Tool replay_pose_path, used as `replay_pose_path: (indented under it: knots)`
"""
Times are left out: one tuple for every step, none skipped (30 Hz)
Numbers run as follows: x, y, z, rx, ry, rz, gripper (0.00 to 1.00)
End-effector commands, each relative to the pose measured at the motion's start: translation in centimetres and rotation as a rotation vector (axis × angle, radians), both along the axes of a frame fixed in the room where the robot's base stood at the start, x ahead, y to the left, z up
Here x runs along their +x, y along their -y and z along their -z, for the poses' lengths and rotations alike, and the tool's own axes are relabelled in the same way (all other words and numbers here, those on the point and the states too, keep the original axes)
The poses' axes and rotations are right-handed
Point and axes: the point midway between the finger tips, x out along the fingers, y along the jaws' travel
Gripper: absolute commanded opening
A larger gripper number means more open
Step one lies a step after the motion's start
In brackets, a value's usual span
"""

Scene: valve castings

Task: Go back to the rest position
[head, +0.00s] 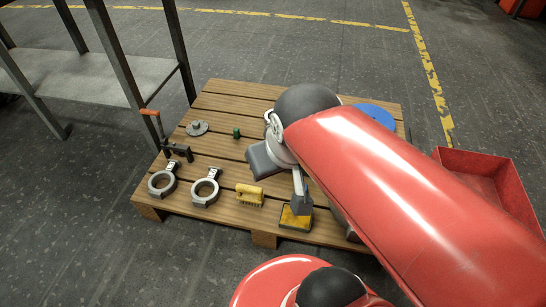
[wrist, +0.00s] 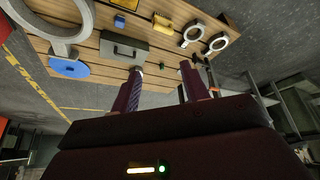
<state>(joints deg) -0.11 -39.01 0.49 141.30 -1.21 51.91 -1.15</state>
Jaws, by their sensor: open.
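My gripper (wrist: 161,82) shows in the wrist view with its two dark fingers apart and nothing between them. It is above the wooden pallet (wrist: 90,42), whose items lie beyond the fingertips. In the head view my red arm reaches over the right part of the pallet (head: 225,103) and hides some of it; I cannot make out the fingertips there. Two grey ring castings, a left one (head: 162,183) and a right one (head: 206,189), lie at the pallet's front left. A large grey ring (wrist: 52,22) shows at the upper left of the wrist view.
A metal shelf (head: 85,78) stands left, a red bin (head: 490,175) right.

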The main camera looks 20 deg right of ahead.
Motion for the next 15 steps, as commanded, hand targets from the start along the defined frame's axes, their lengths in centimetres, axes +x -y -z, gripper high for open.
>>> replay_pose_path:
  knots:
    - [-0.65, -0.03, -0.07, 0.015, 0.021, 0.013, 0.45]
    - [-0.87, -0.05, -0.1, 0.023, 0.029, 0.019, 0.45]
    - [-1.1, -0.06, -0.1, 0.03, 0.036, 0.026, 0.45]
    - [-1.21, -0.08, -0.09, 0.033, 0.039, 0.029, 0.45]
    - [-1.29, -0.08, -0.08, 0.036, 0.041, 0.031, 0.45]
    - [-1.34, -0.09, -0.06, 0.037, 0.042, 0.033, 0.45]
    - [-1.34, -0.09, -0.06, 0.038, 0.042, 0.033, 0.45]
    - [-1.34, -0.09, -0.06, 0.038, 0.042, 0.033, 0.45]
    - [-1.31, -0.09, -0.06, 0.038, 0.042, 0.032, 0.45]
    - [-1.3, -0.09, -0.07, 0.037, 0.042, 0.033, 0.45]
    - [-1.31, -0.09, -0.08, 0.037, 0.042, 0.033, 0.45]
    - [-1.3, -0.09, -0.08, 0.036, 0.041, 0.032, 0.45]
    - [-1.29, -0.09, -0.13, 0.036, 0.041, 0.032, 0.45]
    - [-1.29, -0.1, -0.25, 0.036, 0.041, 0.032, 0.45]
    - [-1.29, -0.1, -0.56, 0.036, 0.041, 0.032, 0.45]
